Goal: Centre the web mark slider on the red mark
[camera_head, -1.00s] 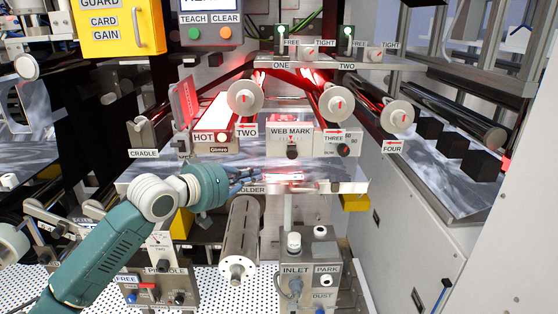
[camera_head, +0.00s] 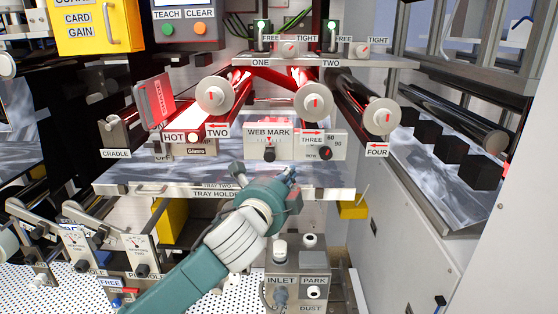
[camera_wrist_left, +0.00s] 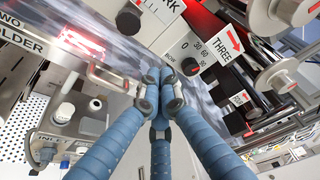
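The web mark panel (camera_head: 258,134) is a pale box below the red-lit rollers. Its slider has a black knob (camera_head: 269,154), with a small red mark (camera_head: 269,142) above it; their exact alignment is too small to tell. My left gripper (camera_head: 291,173) is below and right of the knob, its blue fingers bunched together. In the left wrist view, the fingertips (camera_wrist_left: 160,88) meet with nothing visible held. The slider knob (camera_wrist_left: 129,20) shows there at the upper left, apart from the fingers. My right gripper is out of view.
The tray holder (camera_head: 130,188) spans below the panel. INLET and PARK fittings (camera_head: 297,283) stand lower down.

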